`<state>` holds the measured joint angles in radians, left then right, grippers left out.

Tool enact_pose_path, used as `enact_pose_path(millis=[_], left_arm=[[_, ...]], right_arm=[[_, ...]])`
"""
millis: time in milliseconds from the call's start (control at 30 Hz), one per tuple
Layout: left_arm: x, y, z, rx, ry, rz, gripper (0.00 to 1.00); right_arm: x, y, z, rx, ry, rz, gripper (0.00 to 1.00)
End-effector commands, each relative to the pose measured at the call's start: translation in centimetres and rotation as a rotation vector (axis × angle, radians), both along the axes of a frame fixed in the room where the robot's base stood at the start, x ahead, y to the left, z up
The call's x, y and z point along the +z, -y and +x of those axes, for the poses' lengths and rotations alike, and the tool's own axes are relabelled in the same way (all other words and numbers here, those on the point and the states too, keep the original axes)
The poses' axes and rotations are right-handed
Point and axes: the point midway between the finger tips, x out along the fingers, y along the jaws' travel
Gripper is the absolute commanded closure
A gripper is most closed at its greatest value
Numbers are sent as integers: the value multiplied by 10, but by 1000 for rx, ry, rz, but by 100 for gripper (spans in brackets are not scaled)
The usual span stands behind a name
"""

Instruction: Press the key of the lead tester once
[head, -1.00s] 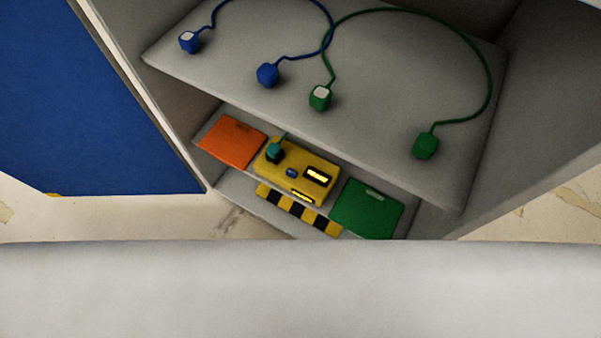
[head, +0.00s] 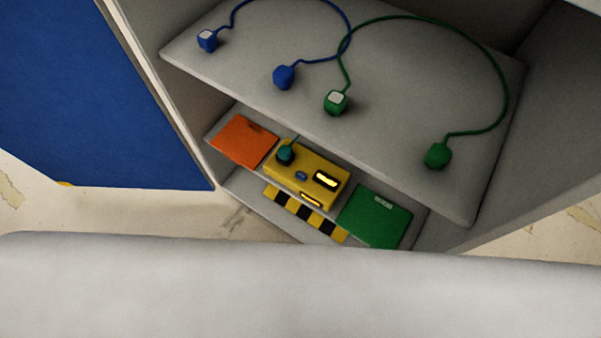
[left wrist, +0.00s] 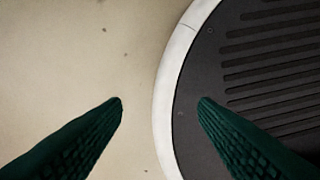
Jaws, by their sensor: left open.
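The lead tester (head: 312,178) is a yellow box on the lower shelf in the head view. It has a blue key (head: 301,175) on its top, a lit window (head: 326,180) and a lit strip on its front edge. A teal plug (head: 286,153) sits at its back left corner. My left gripper (left wrist: 161,100) shows only in the left wrist view, open and empty, with two dark green fingers over the floor and a dark ribbed round surface. Neither gripper is in the head view, and none is near the tester.
The upper shelf (head: 400,110) holds a blue lead (head: 284,77) and a green lead (head: 437,156). An orange card (head: 243,141) and a green card (head: 375,216) flank the tester. A striped strip (head: 304,213) lies before it. A blue panel (head: 95,90) stands left.

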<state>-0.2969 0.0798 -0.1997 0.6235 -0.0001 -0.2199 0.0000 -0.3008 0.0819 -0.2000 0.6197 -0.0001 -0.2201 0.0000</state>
Motion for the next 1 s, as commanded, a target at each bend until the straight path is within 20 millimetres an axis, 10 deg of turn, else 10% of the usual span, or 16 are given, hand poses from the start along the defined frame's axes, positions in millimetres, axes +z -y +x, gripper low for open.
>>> enact_pose_path(millis=[333, 1000], left_arm=[[0, 0, -3, 0, -5, 1, 100], [0, 0, -5, -1, -8, 1, 100]], right_arm=[[0, 0, 0, 0, 0, 0, 64], [0, -1, 1, -1, 1, 1, 64]])
